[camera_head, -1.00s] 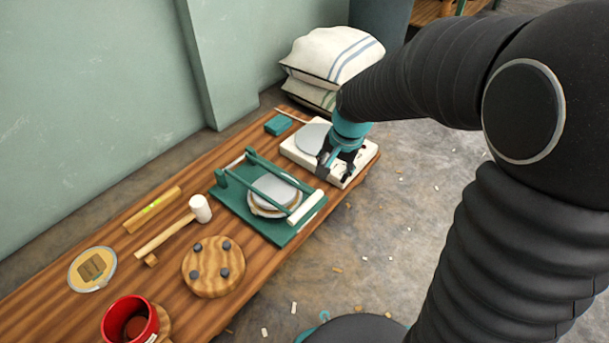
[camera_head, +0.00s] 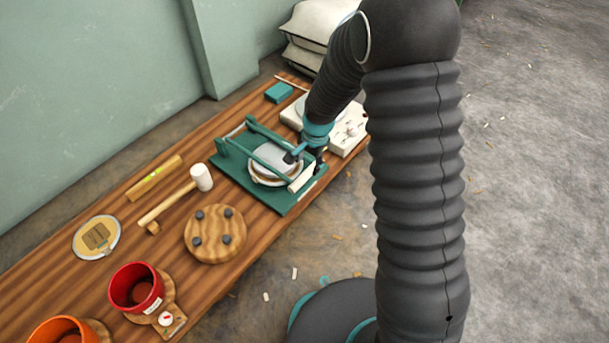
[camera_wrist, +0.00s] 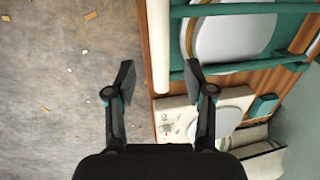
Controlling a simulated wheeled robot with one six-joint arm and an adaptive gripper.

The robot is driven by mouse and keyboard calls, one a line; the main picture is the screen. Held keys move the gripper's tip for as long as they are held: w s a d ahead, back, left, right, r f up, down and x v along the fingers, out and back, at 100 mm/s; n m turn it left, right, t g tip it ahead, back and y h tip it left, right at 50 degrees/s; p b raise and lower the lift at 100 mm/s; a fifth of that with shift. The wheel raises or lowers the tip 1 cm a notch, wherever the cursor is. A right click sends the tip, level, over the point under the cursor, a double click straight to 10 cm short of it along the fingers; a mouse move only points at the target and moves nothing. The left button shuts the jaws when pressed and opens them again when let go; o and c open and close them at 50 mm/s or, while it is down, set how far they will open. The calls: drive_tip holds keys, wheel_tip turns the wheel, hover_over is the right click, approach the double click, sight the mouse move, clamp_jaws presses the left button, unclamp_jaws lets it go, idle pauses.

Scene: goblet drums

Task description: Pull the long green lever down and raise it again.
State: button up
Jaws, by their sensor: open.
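The green press (camera_head: 226,167) lies on the bench with a pale round drumhead piece (camera_head: 277,163) inside it. Its long green lever (camera_head: 272,159) is a frame of two bars ending in a cream cross handle (camera_head: 303,179) at the bench's front side. The lever's bars (camera_wrist: 240,67) and handle (camera_wrist: 158,40) also show in the wrist view. My gripper (camera_head: 297,158) is over the handle end of the press, partly hiding it. In the wrist view, my gripper (camera_wrist: 159,75) is open, and the handle appears between its fingertips. I cannot tell whether they touch it.
A white hotplate-like box (camera_head: 348,138) stands just behind the press, close to my gripper. A wooden disc with dark knobs (camera_head: 215,234), a mallet (camera_head: 177,196), a red pot (camera_head: 136,288) and an orange pot (camera_head: 62,331) are further left.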

sight(305, 174)
drive_tip(key=f, duration=0.4)
drive_tip(key=a+f+b, duration=0.1)
drive_tip(key=f, duration=0.2)
drive_tip(key=shift+w, duration=0.4)
drive_tip(key=shift+r, duration=0.1)
clamp_jaws()
